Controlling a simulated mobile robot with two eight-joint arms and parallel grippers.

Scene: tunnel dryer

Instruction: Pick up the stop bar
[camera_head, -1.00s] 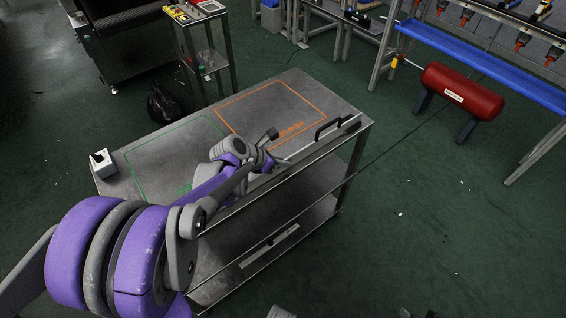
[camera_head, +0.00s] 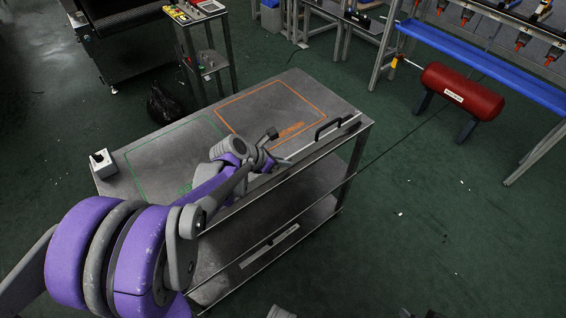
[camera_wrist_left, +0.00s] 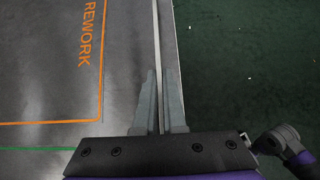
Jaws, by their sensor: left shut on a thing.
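The stop bar is a thin, pale metal strip (camera_head: 310,146) along the right long edge of the grey table top (camera_head: 180,150). In the left wrist view the bar (camera_wrist_left: 157,35) runs straight up from between the fingers, close to the table's edge. My left gripper (camera_wrist_left: 159,100) is shut on it, one grey finger on each side. In the head view the left gripper (camera_head: 275,160) is at that edge, partly hidden by its own arm. Whether the bar is clear of the table top I cannot tell.
A black handle (camera_head: 328,127) shows near the table's far right corner. A small white box (camera_head: 102,161) stands at the left corner. A red tank (camera_head: 461,92) stands right; open floor lies between.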

